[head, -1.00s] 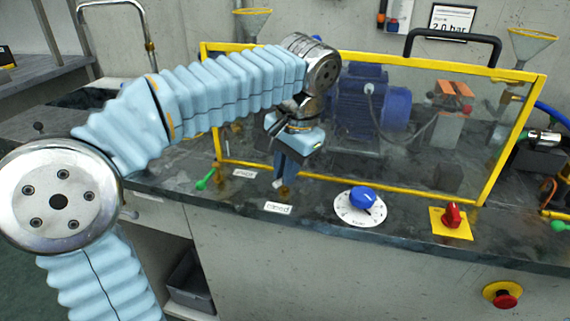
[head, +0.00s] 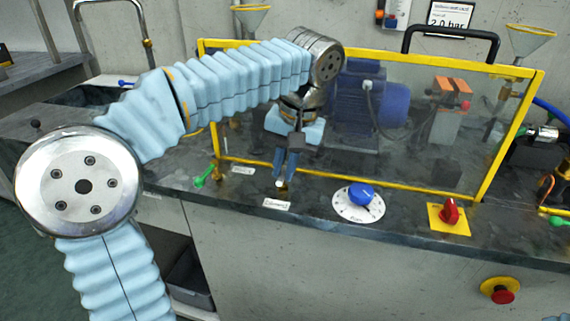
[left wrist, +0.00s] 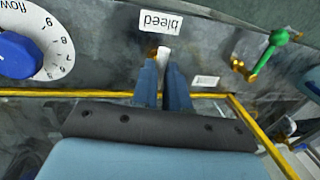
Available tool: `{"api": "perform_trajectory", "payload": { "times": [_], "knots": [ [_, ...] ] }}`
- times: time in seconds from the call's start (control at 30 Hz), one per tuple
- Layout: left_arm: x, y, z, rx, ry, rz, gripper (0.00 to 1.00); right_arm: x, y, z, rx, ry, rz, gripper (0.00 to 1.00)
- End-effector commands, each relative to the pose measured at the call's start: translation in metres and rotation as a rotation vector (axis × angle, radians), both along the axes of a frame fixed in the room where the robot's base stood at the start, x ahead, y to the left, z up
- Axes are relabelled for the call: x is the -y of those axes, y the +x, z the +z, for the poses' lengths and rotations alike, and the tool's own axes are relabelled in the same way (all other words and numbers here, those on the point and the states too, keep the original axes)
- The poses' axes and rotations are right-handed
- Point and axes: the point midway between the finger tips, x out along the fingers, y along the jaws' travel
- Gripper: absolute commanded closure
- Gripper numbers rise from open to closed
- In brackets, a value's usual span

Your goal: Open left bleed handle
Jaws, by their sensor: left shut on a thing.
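The left bleed handle (head: 279,183) is a small white lever on a brass fitting at the front of the bench, just behind a label reading "bleed" (head: 276,204). In the left wrist view the white handle (left wrist: 163,56) shows between the blue fingertips, with the brass part beside it. My left gripper (head: 285,180) points down at it and is shut on it; the fingers hide part of the handle. The label also shows in the left wrist view (left wrist: 161,22). My right gripper is not in view.
A green-handled valve (head: 205,176) stands left of the handle. A blue flow dial (head: 361,195) and a red switch (head: 449,212) are to the right. The yellow-framed clear guard (head: 430,192) stands close behind, with the blue pump motor (head: 368,105) inside.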

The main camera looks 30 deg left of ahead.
Motion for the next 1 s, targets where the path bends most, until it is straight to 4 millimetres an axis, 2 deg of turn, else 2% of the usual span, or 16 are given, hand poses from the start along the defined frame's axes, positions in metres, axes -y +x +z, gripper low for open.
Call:
{"api": "perform_trajectory", "payload": {
  "times": [0.27,0.3,0.43,0.77,0.87,1.0],
  "knots": [
    [0.0,0.0,0.001,0.002,-0.001,0.003,1.0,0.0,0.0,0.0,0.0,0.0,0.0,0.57],
    [0.0,0.0,0.001,0.002,-0.001,0.003,0.82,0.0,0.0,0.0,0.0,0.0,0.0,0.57],
    [0.0,0.0,0.0,0.002,-0.001,0.002,0.62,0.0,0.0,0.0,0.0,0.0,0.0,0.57],
    [0.001,0.001,0.003,0.002,0.0,0.001,0.61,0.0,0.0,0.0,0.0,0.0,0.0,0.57],
    [0.003,0.002,0.015,0.003,-0.001,-0.001,0.61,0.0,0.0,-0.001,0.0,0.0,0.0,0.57],
    [0.009,0.003,0.041,0.004,-0.002,0.0,0.61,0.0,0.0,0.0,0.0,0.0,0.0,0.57]
  ]
}}
